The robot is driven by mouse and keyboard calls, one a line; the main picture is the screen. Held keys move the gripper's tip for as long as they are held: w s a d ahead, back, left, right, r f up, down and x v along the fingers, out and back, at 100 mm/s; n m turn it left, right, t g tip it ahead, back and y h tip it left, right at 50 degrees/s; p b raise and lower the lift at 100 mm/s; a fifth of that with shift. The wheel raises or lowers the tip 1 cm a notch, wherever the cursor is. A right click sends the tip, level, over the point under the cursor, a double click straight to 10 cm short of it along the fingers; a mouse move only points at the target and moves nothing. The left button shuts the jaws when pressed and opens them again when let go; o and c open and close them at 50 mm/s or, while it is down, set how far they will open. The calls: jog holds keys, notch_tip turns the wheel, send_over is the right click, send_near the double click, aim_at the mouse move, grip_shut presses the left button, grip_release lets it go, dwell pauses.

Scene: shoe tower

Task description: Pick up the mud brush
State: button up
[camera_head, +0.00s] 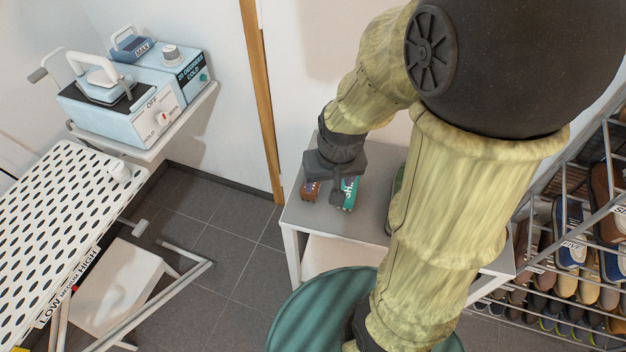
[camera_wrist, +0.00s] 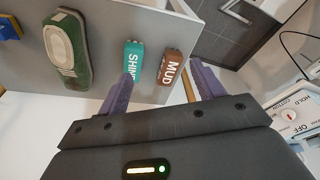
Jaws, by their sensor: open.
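The mud brush is a brown block marked "MUD" (camera_wrist: 172,68) lying on a grey table top, and its brown end also shows in the head view (camera_head: 311,188). Beside it lies a teal brush marked "SHIN…" (camera_wrist: 132,60), also in the head view (camera_head: 350,192). My gripper (camera_wrist: 161,74) is open and empty, its two purple fingers pointing at the table. In the wrist view the mud brush lies between the fingers, closer to the right one; the left fingertip overlaps the teal brush's near end. My gripper (camera_head: 331,188) is above the table in the head view, hiding part of the brushes.
A green shoe (camera_wrist: 70,50) lies on the grey table (camera_head: 298,216), left of the brushes in the wrist view. A shoe rack (camera_head: 560,270) stands at the right.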

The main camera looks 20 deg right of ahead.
jog(key=w+m+g+p, duration=0.2)
jog(key=w+m+p, duration=0.3)
jog(key=w, duration=0.8)
jog(key=p, duration=0.2)
jog(key=shift+d+r+p, duration=0.15)
jog(key=shift+r+p, duration=0.15)
jog(key=shift+r, duration=0.05)
send_near(312, 196)
jog(key=w+f, duration=0.1)
jog(key=w, duration=0.1)
jog(key=w+d+f, duration=0.1)
jog(key=f, duration=0.1)
jog(key=w+f, duration=0.2)
jog(key=shift+w+d+f, duration=0.15)
jog(key=shift+w+d, duration=0.2)
jog(key=shift+d, duration=0.05)
jog(key=shift+f, duration=0.1)
jog(key=shift+f, duration=0.1)
notch_tip(312, 196, down, 5)
jog(key=shift+a, duration=0.15)
